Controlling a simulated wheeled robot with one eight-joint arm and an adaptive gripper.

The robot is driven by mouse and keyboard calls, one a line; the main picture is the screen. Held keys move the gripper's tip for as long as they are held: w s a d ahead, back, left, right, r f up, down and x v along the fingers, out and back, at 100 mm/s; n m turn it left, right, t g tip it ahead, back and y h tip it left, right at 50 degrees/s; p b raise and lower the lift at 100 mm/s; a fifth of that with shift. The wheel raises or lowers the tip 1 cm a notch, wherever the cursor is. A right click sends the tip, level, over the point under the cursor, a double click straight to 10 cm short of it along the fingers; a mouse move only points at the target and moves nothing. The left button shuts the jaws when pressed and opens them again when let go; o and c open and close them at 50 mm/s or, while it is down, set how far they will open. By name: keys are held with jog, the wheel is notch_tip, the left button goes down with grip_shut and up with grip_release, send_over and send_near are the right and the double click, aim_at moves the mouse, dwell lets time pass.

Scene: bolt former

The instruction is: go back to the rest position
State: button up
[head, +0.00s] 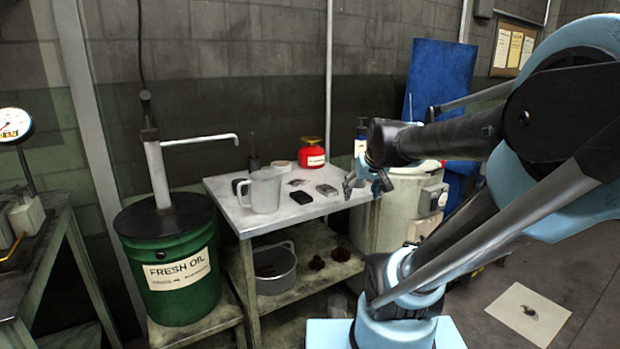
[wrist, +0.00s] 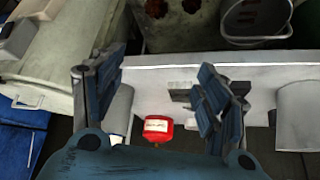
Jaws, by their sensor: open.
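My gripper (head: 362,186) is in the head view at the right end of the grey metal table (head: 224,191), its fingers pointing down and left. In the wrist view my gripper (wrist: 158,82) has its two blue fingers wide apart, with nothing between them that it holds. The table top (wrist: 258,76) shows beneath and beyond the fingers. The right finger hides part of the small items on the table. I cannot tell the exact height of the fingertips above the table.
A clear pitcher (head: 264,190), red jar (head: 312,153), black block (head: 301,197) and grey block (head: 327,190) stand on the table. A pot (head: 275,269) sits on its lower shelf. A green oil drum (head: 178,262) stands left, a pale drum (head: 398,208) right. Open floor lies at right.

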jog(key=s+d+f+g, duration=0.1)
jog(key=s+f+g, duration=0.1)
jog(key=s+f, duration=0.3)
jog(key=s+d+f+m+g+h, duration=0.1)
jog(key=s+f, duration=0.5)
jog(key=s, duration=0.6)
jog(key=shift+d+f+g, duration=0.2)
jog(key=shift+d+g, duration=0.3)
jog(key=shift+g, duration=0.1)
